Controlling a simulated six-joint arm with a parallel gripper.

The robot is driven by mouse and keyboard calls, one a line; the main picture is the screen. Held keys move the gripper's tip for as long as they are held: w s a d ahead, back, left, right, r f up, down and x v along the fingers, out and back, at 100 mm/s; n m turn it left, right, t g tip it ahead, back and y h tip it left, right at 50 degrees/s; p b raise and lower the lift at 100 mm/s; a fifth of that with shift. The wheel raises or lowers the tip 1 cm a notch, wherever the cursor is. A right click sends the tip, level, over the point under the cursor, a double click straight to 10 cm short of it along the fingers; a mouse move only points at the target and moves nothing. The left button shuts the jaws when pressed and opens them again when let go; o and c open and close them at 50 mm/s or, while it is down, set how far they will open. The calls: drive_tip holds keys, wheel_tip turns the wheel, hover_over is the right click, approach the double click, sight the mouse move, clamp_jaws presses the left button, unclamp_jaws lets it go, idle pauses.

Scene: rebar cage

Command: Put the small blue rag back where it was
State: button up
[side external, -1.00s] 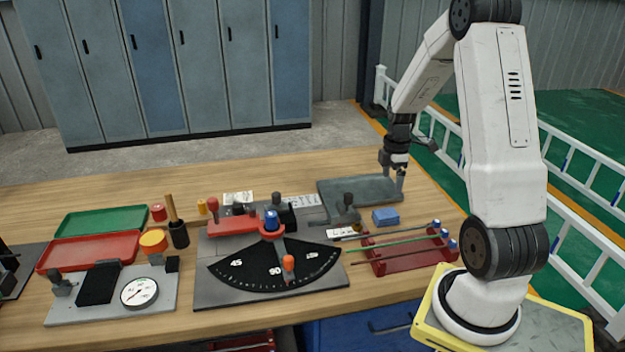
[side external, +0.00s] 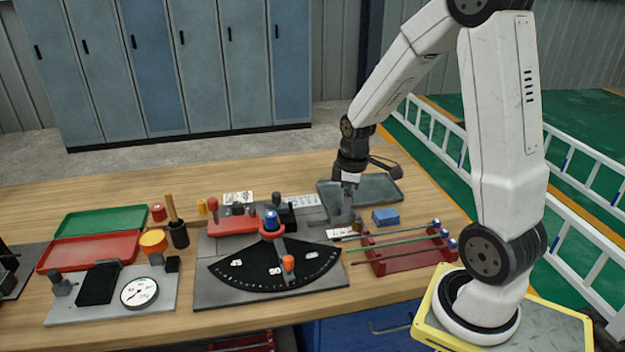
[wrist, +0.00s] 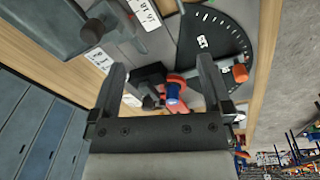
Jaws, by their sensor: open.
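The small blue rag (side external: 385,216) looks like a folded blue block. It lies on the wooden table, in front of the grey tray (side external: 383,188) and behind the red rack. My gripper (side external: 347,207) is to the left of the rag, by the tray's left front corner and close to a grey clamp with a dark knob. Its jaws are hard to make out there. In the wrist view my gripper (wrist: 164,72) is open, with nothing between its fingers. The rag is not seen in the wrist view.
A red rack (side external: 405,253) with several coloured rods stands in front of the rag. The black angle scale plate (side external: 240,272), with red and blue knobs, is to the left. Red (side external: 95,250) and green trays lie farther left. The table's back strip is clear.

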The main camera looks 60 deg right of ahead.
drive_tip(key=s+a+m, duration=0.1)
drive_tip(key=a+m, duration=0.1)
drive_tip(key=a, duration=0.6)
drive_tip(key=s+a+m+t, duration=0.1)
drive_tip(key=s+a+m, duration=0.1)
drive_tip(key=a, duration=0.6)
drive_tip(key=shift+s+a+r+m+t+y, duration=0.3)
drive_tip(key=shift+a+m, duration=0.05)
drive_tip(key=shift+m, duration=0.15)
